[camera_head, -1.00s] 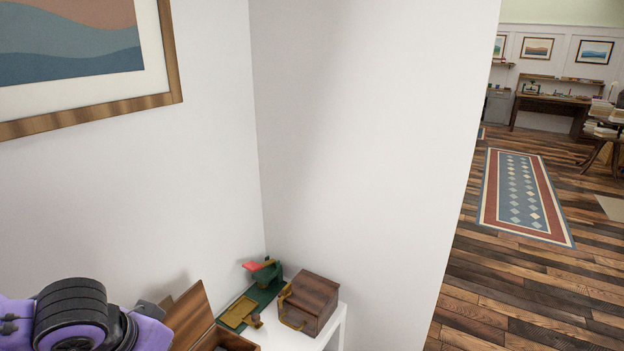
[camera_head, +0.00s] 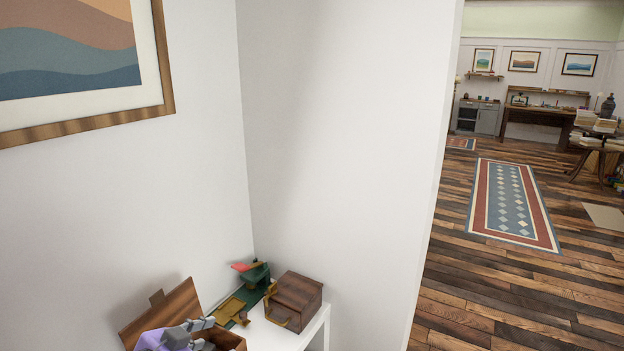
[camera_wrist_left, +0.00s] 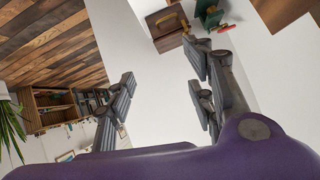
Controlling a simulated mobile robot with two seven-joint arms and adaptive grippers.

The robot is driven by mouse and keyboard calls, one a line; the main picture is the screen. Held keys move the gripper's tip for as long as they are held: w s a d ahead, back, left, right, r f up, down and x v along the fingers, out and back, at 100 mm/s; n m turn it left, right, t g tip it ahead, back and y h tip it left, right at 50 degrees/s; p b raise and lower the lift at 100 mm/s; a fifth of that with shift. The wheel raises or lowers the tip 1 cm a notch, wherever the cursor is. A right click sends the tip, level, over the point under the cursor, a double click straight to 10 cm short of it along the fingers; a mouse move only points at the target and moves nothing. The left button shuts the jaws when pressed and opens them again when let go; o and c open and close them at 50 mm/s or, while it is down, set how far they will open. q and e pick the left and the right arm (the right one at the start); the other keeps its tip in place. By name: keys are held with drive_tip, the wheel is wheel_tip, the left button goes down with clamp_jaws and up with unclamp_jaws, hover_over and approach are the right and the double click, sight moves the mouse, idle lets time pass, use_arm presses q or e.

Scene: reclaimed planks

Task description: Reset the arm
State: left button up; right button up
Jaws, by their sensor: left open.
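My left gripper (camera_head: 190,332) shows at the bottom left of the head view, grey fingers with a purple arm part, in front of an open wooden box (camera_head: 172,308). In the left wrist view my left gripper (camera_wrist_left: 162,88) has its fingers spread wide apart with nothing between them. My right gripper is in neither view.
A white table (camera_head: 312,331) in the wall corner carries the open box, a closed dark wooden box (camera_head: 298,296) with a brass handle, and a green device (camera_head: 255,275). A framed picture (camera_head: 165,60) hangs at left. Open plank floor with a patterned rug (camera_head: 512,205) lies right.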

use_arm(q)
drive_tip(key=s+f+n+t+y, duration=0.1)
drive_tip(key=s+f, duration=0.4)
drive_tip(key=f, duration=0.3)
drive_tip(key=s+f+n+y, duration=0.1)
drive_tip(key=s+f+n, duration=0.1)
drive_tip(key=s+f, duration=0.5)
drive_tip(key=s+f+n+g+y, duration=0.1)
drive_tip(key=s+f+n, duration=0.1)
drive_tip(key=s+f, duration=0.4)
drive_tip(key=s+f+n+g+y, duration=0.1)
drive_tip(key=s+f, duration=0.5)
drive_tip(key=s, duration=0.6)
drive_tip(key=shift+s+d+f+n+p, duration=0.2)
drive_tip(key=shift+f+n+p, duration=0.25)
drive_tip(key=shift+n, duration=0.15)
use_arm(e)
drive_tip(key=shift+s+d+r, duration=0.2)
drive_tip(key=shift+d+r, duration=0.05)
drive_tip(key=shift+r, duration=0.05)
use_arm(q)
drive_tip(key=shift+r, duration=0.1)
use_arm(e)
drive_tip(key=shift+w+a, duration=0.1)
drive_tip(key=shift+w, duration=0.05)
use_arm(q)
drive_tip(key=shift+w, duration=0.2)
